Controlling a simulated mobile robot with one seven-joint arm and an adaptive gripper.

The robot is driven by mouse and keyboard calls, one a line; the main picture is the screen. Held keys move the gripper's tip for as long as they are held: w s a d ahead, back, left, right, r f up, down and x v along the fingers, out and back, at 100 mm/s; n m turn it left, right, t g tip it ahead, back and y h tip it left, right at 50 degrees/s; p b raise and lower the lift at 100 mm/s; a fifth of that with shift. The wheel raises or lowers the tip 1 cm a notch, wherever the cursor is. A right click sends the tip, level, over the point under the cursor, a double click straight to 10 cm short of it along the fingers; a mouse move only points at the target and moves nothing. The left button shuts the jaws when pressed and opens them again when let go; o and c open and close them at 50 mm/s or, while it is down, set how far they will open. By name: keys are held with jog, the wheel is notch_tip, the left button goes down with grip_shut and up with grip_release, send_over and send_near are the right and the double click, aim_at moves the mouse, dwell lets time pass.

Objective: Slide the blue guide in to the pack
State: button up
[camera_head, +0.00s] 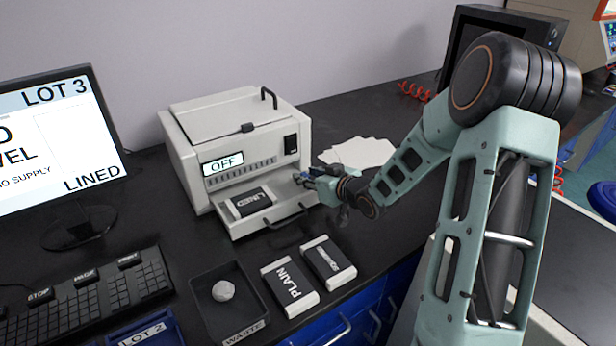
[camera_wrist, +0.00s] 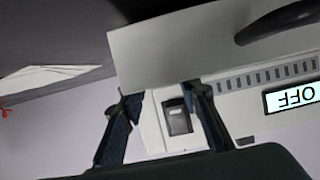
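The machine (camera_head: 235,140) has a pull-out tray (camera_head: 300,206) at its front. A dark pack marked LINED (camera_head: 248,203) lies in the tray, towards its left. My gripper (camera_head: 303,179) is at the tray's right end, to the right of the pack and apart from it. Small blue parts show at the gripper, but I cannot tell whether they are the guide or my fingers. In the wrist view my two fingers (camera_wrist: 160,93) stand apart with nothing clearly held between them. The pack is not visible there. The OFF display (camera_wrist: 292,97) appears upside down.
Packs marked PLAIN (camera_head: 290,287) and another dark one (camera_head: 328,260) lie in front of the machine. A waste tray (camera_head: 240,328) holds a pale lump (camera_head: 223,291). White sheets (camera_head: 358,152) lie behind my wrist. A keyboard (camera_head: 90,300) and monitor (camera_head: 55,140) stand left.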

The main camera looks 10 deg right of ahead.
jog(key=shift+c, duration=0.5)
grip_shut()
